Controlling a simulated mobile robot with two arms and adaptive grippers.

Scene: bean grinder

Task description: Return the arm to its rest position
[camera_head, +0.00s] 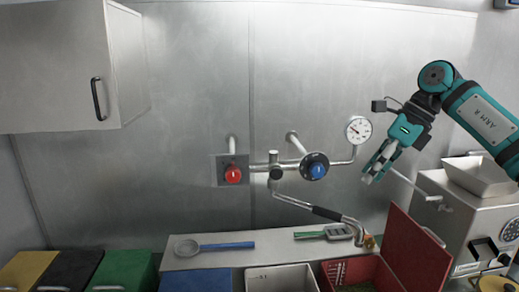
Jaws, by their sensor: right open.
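My right arm, teal and black, comes in from the right edge. Its gripper (377,168) is raised in front of the steel wall, pointing down and to the left. It is open, and I see nothing held between its fingers. A thin metal rod (412,186) runs from behind the gripper toward the steel machine (474,215) at the right; I cannot tell whether they touch. My left arm and gripper are out of view.
Wall pipes carry a red knob (233,175), a blue knob (314,167) and a gauge (358,130). A spout (327,213) reaches over the counter. A cabinet (60,65) hangs upper left.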

